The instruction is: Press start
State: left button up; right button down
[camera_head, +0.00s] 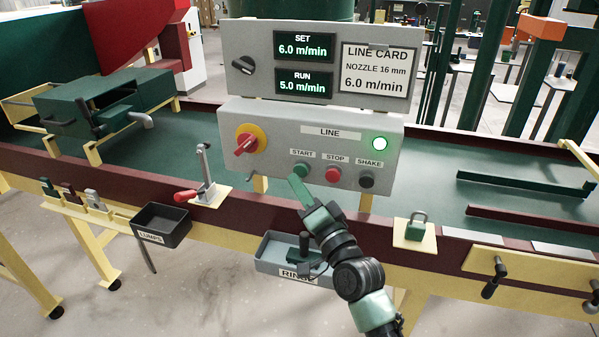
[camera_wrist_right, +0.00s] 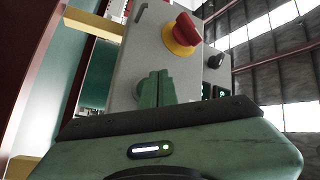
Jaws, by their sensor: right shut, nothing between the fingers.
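The green START button (camera_head: 301,170) sits on the grey LINE control panel (camera_head: 270,180), under its START label. The red STOP button (camera_head: 333,174) and the dark SHAKE button (camera_head: 366,180) are to its right. My right gripper (camera_head: 295,183) is shut and empty, its green fingertips just below and left of the START button. I cannot tell whether they touch it. My left gripper is in neither view.
A red switch on a yellow disc (camera_head: 248,141) is at the panel's left. A green lamp (camera_head: 379,143) is lit. The upper display (camera_head: 303,47) reads SET 6.0 and RUN 5.0 m/min; the line card reads 6.0. A red-handled clamp (camera_head: 200,190) stands left of the arm.

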jog(key=s+a+p, duration=0.1)
jog(key=s+p, duration=0.2)
jog(key=s, duration=0.2)
jog(key=shift+s+a, duration=0.4)
dwell(0.3)
